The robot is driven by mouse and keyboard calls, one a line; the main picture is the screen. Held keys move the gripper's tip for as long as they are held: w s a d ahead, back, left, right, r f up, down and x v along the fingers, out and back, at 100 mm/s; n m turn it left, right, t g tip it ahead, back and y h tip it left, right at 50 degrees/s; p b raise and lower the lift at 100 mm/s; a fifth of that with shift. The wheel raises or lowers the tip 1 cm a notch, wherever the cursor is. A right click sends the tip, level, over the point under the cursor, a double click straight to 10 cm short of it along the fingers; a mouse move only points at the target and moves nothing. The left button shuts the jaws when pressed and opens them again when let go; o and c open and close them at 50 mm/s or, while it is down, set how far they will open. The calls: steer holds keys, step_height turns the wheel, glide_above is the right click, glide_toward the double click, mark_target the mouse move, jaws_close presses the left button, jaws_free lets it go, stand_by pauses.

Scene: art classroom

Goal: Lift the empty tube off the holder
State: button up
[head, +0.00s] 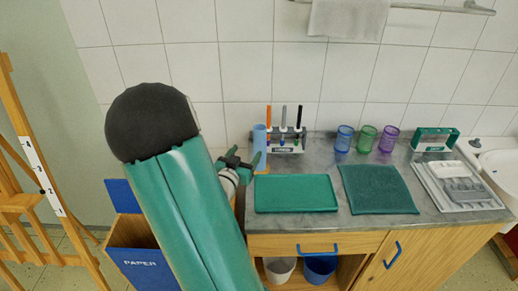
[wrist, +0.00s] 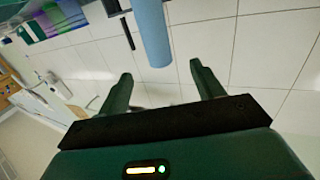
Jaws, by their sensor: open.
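A light blue tube (head: 260,137) stands upright on the counter at the left end of a small white holder (head: 287,147). I cannot tell whether the tube sits on the holder or beside it. The tube also shows in the wrist view (wrist: 152,30), ahead of the gap between my fingers. My gripper (head: 245,159) is open and empty, just left of the tube's lower part, and it also shows in the wrist view (wrist: 163,80). The holder's slots carry several upright pens or brushes, including an orange one (head: 269,118).
A green tray (head: 296,193) and dark green mat (head: 377,189) lie on the counter (head: 333,218) in front. Several coloured cups, including a blue one (head: 344,138), stand right of the holder. A blue paper bin (head: 145,264) is below left. Tiled wall is close behind.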

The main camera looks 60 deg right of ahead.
steer(key=d, duration=1.3)
steer(key=shift+w+d, duration=0.35)
steer(key=shift+d, duration=0.05)
steer(key=shift+c, duration=0.2)
steer(key=c, duration=1.2)
steer(key=shift+c, duration=0.2)
steer(key=shift+r, duration=0.1)
step_height(320, 180, up, 18)
